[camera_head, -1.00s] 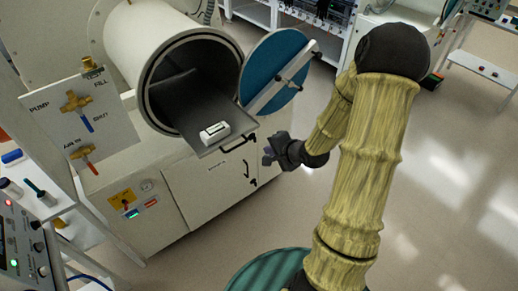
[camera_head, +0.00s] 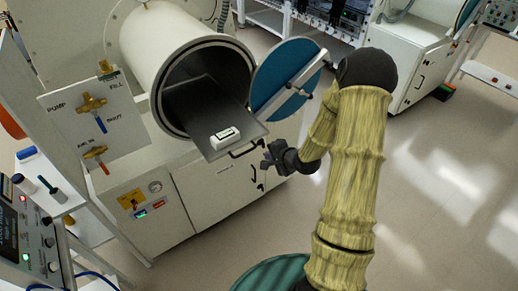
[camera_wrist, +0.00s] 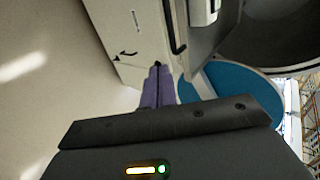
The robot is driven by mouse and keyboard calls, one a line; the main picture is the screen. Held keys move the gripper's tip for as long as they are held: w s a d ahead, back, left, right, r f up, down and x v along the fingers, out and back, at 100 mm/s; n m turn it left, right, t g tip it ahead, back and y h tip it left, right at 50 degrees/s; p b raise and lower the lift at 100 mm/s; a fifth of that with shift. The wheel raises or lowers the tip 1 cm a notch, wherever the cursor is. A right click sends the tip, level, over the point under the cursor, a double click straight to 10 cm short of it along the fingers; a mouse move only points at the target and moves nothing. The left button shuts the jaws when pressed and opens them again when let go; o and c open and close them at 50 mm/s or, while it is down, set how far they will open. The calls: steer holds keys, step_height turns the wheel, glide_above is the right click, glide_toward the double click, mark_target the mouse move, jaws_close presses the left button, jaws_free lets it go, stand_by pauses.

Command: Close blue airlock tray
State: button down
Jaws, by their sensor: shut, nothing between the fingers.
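The airlock is a white cylinder (camera_head: 160,42) with a dark round opening. Its dark grey tray (camera_head: 192,103) is slid out through the opening, with a small white box (camera_head: 225,138) near its front edge. A black bar handle (camera_head: 243,150) is on the tray's front. The blue round door (camera_head: 272,88) is swung open to the right. My gripper (camera_head: 266,161) is shut and empty, just right of the handle and apart from it. In the wrist view my purple fingers (camera_wrist: 158,72) are together below the handle (camera_wrist: 172,28), and the blue door (camera_wrist: 238,82) is to their right.
A white cabinet (camera_head: 215,188) with black handles stands below the tray. A valve panel (camera_head: 92,122) is at left, with a shelf of pens (camera_head: 50,195) and a control box (camera_head: 28,232) nearer. Open floor (camera_head: 430,210) lies to the right.

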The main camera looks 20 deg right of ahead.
steer(key=w+a+f+p, duration=0.2)
steer(key=w+f+p, duration=0.1)
steer(key=w, duration=0.3)
steer(key=shift+w+a, duration=0.1)
